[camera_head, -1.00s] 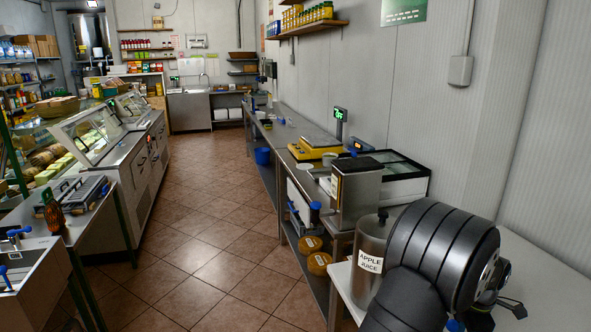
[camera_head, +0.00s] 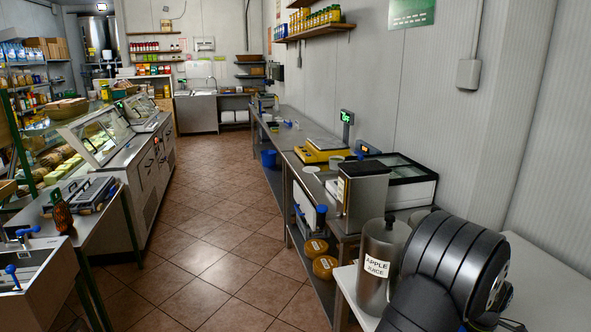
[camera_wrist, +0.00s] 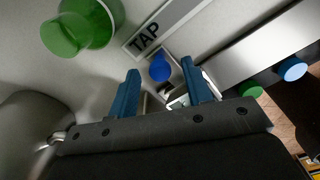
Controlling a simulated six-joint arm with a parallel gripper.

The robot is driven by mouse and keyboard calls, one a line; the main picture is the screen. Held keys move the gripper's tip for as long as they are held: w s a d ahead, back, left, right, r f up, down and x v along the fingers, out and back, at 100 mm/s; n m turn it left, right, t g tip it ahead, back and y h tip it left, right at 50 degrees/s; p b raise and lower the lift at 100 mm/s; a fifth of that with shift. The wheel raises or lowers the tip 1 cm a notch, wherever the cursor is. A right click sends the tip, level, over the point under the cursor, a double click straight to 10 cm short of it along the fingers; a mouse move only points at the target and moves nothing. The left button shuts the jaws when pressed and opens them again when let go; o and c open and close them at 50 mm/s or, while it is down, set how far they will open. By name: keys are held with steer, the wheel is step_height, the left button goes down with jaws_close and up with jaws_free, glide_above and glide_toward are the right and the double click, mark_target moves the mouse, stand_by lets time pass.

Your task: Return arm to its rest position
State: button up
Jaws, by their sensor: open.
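My gripper (camera_wrist: 160,88) shows in the wrist view with its two blue fingers spread apart and nothing held between them. Beyond the fingertips are a blue round knob (camera_wrist: 159,68) and a plate lettered TAP (camera_wrist: 158,28); I cannot tell how far off they are. In the head view my dark, ribbed arm fills the lower right, close beside a metal canister labelled APPLE JUICE (camera_head: 382,240). The gripper itself is not clearly visible there, hidden by the arm or cut off by the frame.
Green cups (camera_wrist: 62,32) lie at the wrist view's upper left. A metal counter (camera_head: 285,138) runs along the right wall, with a yellow scale (camera_head: 318,152) and a metal box (camera_head: 366,195). A display case (camera_head: 150,185) stands left. The tiled aisle (camera_head: 215,220) is clear.

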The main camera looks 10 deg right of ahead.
steer(key=shift+s+f, duration=0.5)
steer(key=shift+f, duration=0.05)
steer(key=shift+s, duration=0.25)
steer(key=o, duration=1.2)
steer(key=s+a+r+m+t+y, duration=0.15)
steer(key=s+r+m, duration=0.25)
steer(key=r+m, duration=0.95)
steer(key=s+a+r+m+t+y, duration=0.1)
steer(key=s+a+r+m+t, duration=0.15)
steer(key=r+m, duration=1.1)
step_height(320, 180, down, 13)
steer(key=w+a+m, duration=0.1)
steer(key=w+m, duration=0.1)
steer(key=m, duration=0.1)
steer(key=shift+w+a, duration=0.2)
steer(key=shift+w, duration=0.1)
steer(key=shift+r, duration=0.1)
